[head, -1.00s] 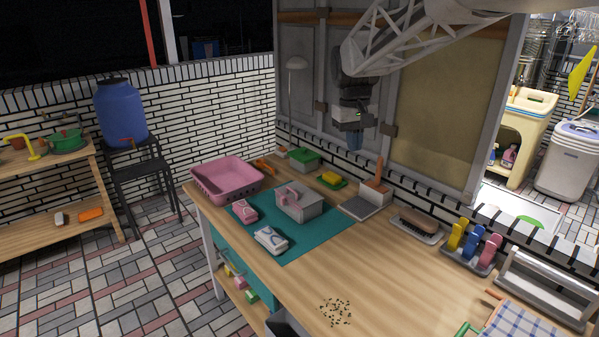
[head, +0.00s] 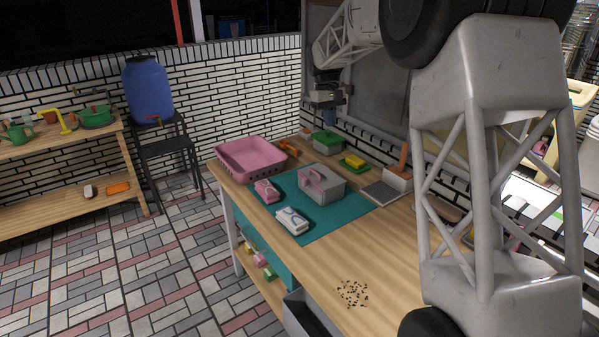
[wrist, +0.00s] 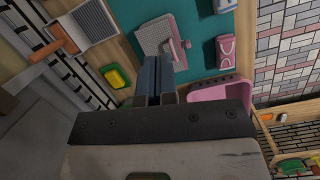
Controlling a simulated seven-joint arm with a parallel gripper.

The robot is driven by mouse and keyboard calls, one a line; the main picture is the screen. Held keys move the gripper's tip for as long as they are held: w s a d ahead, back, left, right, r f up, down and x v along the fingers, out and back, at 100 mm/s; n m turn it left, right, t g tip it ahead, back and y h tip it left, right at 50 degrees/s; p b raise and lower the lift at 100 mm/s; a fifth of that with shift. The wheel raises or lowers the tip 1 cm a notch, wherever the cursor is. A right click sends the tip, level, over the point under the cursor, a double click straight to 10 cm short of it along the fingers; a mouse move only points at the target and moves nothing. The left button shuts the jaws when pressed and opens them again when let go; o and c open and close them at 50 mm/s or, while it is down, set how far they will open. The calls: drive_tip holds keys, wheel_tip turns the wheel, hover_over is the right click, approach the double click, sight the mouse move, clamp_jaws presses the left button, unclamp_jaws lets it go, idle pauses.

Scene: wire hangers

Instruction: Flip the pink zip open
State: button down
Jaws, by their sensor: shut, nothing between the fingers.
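A grey box (head: 328,187) sits on the teal mat (head: 346,214), with a pink strip (head: 313,180) standing along its left part. I take this strip for the pink zip; whether it is shut is too small to tell. In the wrist view the grey box (wrist: 152,36) and pink strip (wrist: 178,50) lie just beyond my fingertips. My gripper (head: 327,118) hangs above the back of the bench, apart from the box. Its blue fingers (wrist: 155,60) are shut and empty in the wrist view, partly overlapping the box's near edge.
A pink basket (head: 226,173) stands at the bench's far left corner. A pink packet (head: 267,191) and a white packet (head: 292,221) lie near the box. A green-lidded container (head: 327,142), yellow sponge (head: 354,161) and dustpan (head: 384,193) line the back. Dark crumbs (head: 353,293) lie in front.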

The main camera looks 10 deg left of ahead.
drive_tip(key=n, duration=0.1)
hover_over(303, 184)
drive_tip(key=w, duration=0.3)
drive_tip(key=w+a+x, duration=0.1)
drive_tip(key=x, duration=0.6)
drive_tip(key=w+a+f+n+g+h, duration=0.1)
drive_tip(key=w+a+f, duration=0.4)
drive_tip(key=a+f, duration=0.2)
drive_tip(key=shift+a+f, duration=0.2)
drive_tip(key=shift+f, duration=0.4)
drive_tip(key=shift+s+f, duration=0.1)
drive_tip(key=shift+s+d+f, duration=0.9)
drive_tip(key=shift+f, duration=0.6)
drive_tip(key=shift+s+d+f, duration=0.9)
drive_tip(key=shift+d+f, duration=0.05)
drive_tip(key=shift+f, duration=0.55)
drive_tip(key=shift+s+d+f, duration=0.9)
drive_tip(key=shift+f, duration=0.65)
drive_tip(key=shift+s+d, duration=1.9)
drive_tip(key=shift+d, duration=0.05)
